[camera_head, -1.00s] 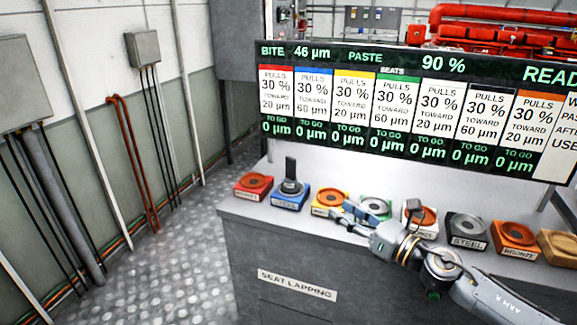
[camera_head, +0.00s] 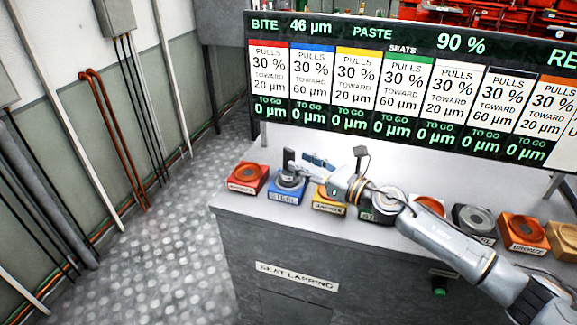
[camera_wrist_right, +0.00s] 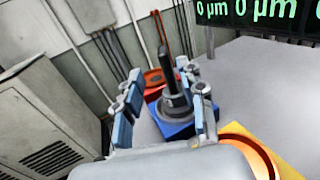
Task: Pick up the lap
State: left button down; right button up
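The lap (camera_head: 289,160) is a dark round disc with an upright black handle. It sits on the blue seat block (camera_head: 284,192), second from the left on the bench. My right gripper (camera_head: 309,167) is open and empty, low over the bench just right of the lap. In the right wrist view, the lap's handle (camera_wrist_right: 170,78) stands upright between and beyond the two blue-padded fingers (camera_wrist_right: 163,85), and neither finger visibly touches it. My left gripper is not in view.
A red block (camera_head: 247,178) stands left of the blue one. A yellow block (camera_head: 328,204) and several others continue to the right, partly behind my right arm. A display board (camera_head: 410,90) stands behind the row. The bench's left front corner is bare.

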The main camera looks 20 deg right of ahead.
aim_at(295, 156)
jog(key=shift+d+p+x, duration=0.15)
jog(key=shift+p+x, duration=0.25)
jog(key=shift+x, duration=1.1)
jog(key=shift+d+p+x, duration=0.15)
jog(key=shift+p+x, duration=0.2)
jog(key=shift+x, duration=1.15)
jog(key=shift+w, duration=0.15)
jog(key=shift+c, duration=0.4)
grip_shut()
